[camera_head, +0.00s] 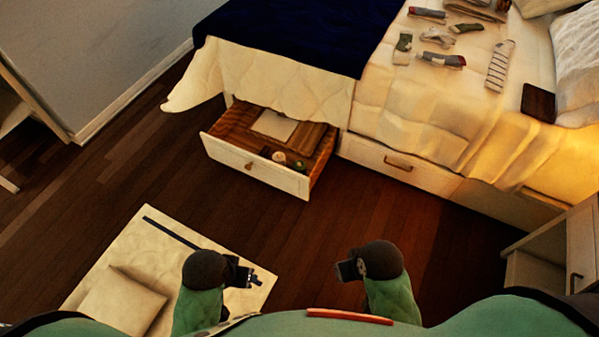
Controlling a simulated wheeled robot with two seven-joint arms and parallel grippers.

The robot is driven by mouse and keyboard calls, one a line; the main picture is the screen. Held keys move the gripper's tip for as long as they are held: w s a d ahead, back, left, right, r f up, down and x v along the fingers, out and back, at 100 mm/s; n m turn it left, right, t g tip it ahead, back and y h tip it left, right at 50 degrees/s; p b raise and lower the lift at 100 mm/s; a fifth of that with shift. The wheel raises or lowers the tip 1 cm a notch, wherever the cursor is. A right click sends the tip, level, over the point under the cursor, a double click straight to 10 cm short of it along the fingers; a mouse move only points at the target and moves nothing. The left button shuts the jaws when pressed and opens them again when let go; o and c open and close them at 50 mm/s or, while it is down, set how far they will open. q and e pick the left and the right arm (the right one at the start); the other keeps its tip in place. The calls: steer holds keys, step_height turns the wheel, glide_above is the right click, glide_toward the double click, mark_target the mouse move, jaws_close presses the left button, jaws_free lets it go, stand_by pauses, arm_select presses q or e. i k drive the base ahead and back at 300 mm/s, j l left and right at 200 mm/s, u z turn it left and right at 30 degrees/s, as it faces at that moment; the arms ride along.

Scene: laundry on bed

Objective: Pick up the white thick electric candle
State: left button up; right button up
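A small pale round object (279,157), which may be the white thick candle, sits inside the open drawer (247,166) under the bed. It is too small to be sure. My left gripper (257,279) is over the cream rug, below the drawer in the picture and well apart from it. My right gripper (341,270) is above the dark floor, to the right of the left one. Nothing shows held in either gripper. Their finger gaps are too small to read.
The drawer also holds a pale flat item (274,126) and a small greenish item (300,165). A cushion (122,301) lies on the rug (178,240). Socks and clothes lie on the bed (395,110). A nightstand (545,250) stands at right. The wooden floor (330,220) before the drawer is clear.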

mark_target(281, 161)
steer(key=i+l+u, duration=0.1)
steer(key=i+l, duration=0.15)
steer(key=i+l+u, duration=0.15)
steer(key=l, duration=0.25)
steer(key=i+l+u, duration=0.1)
steer(key=i+l, duration=0.15)
steer(key=i+l+u, duration=0.15)
steer(key=l, duration=0.35)
steer(key=i+l+u, duration=0.1)
steer(key=l, duration=0.25)
steer(key=i+l+u, duration=0.15)
steer(key=l, duration=0.3)
steer(key=i+l+u, duration=0.1)
steer(key=l, duration=0.3)
steer(key=i, duration=0.1)
